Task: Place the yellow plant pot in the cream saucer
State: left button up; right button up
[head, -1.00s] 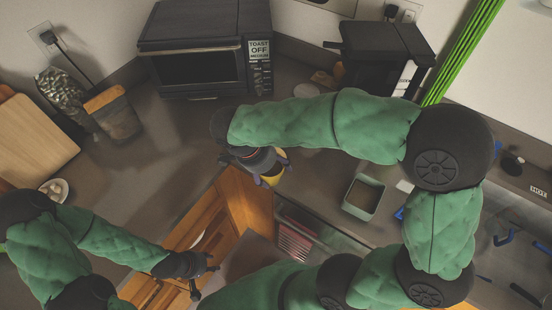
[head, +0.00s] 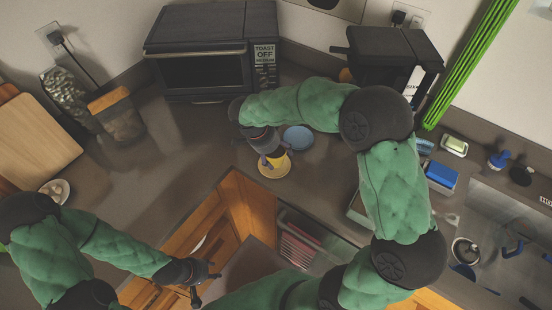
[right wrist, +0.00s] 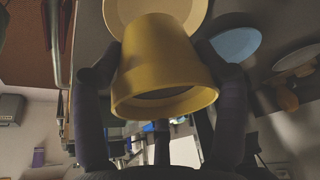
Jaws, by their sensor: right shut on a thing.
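The yellow plant pot (head: 281,163) is between the fingers of my right gripper (head: 273,161), which is shut on it. The pot also fills the middle of the right wrist view (right wrist: 162,65). The cream saucer (head: 272,174) lies on the counter near its inner corner. The pot is over the saucer in the head view, and the saucer shows beyond the pot's narrow end in the right wrist view (right wrist: 190,12). I cannot tell whether they touch. My left gripper (head: 207,283) is open and empty, low in front of the wooden cabinets.
A blue saucer (head: 298,137) lies just behind the cream one. A toaster oven (head: 205,60) and a black appliance (head: 385,60) stand at the back. A blue sponge-like block (head: 441,176) and sink are at right. The counter left of the cream saucer is clear.

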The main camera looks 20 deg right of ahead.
aim_at(274, 155)
jog(key=shift+w+d+f, duration=0.15)
jog(key=shift+w+f, duration=0.15)
jog(key=shift+f, duration=0.1)
jog(key=shift+w+f+b, duration=0.1)
jog(key=shift+f+b, duration=0.25)
jog(key=shift+f, duration=1.25)
jog(key=shift+f, duration=0.1)
jog(key=o, duration=1.2)
